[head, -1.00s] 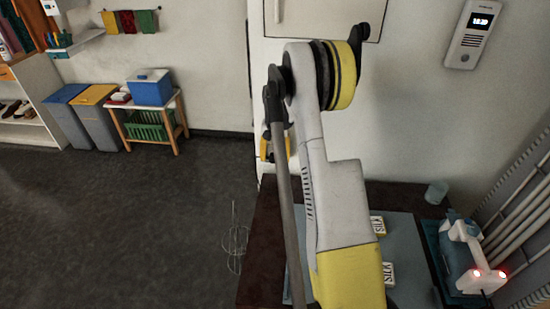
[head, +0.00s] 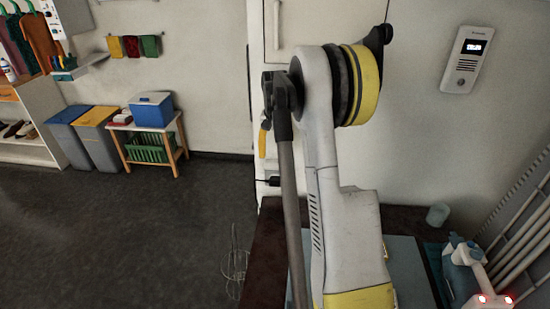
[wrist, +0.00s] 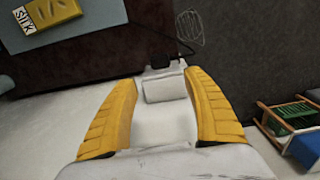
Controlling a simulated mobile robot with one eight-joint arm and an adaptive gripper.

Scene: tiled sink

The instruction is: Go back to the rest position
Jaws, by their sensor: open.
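My gripper (wrist: 160,105) shows in the wrist view with its two yellow fingers spread wide apart. It is open, and nothing is between the fingers. In the head view my white and yellow arm rises in the middle, in front of the wall and the counter.
A dark counter (head: 265,262) with a blue-grey mat (head: 408,270) lies below my arm. A cup (head: 438,215) and a blue-white device (head: 463,268) stand at right. A yellow SILK box (wrist: 45,12) shows in the wrist view. A wire whisk-like object (head: 235,262) is left of the counter. The floor at left is clear.

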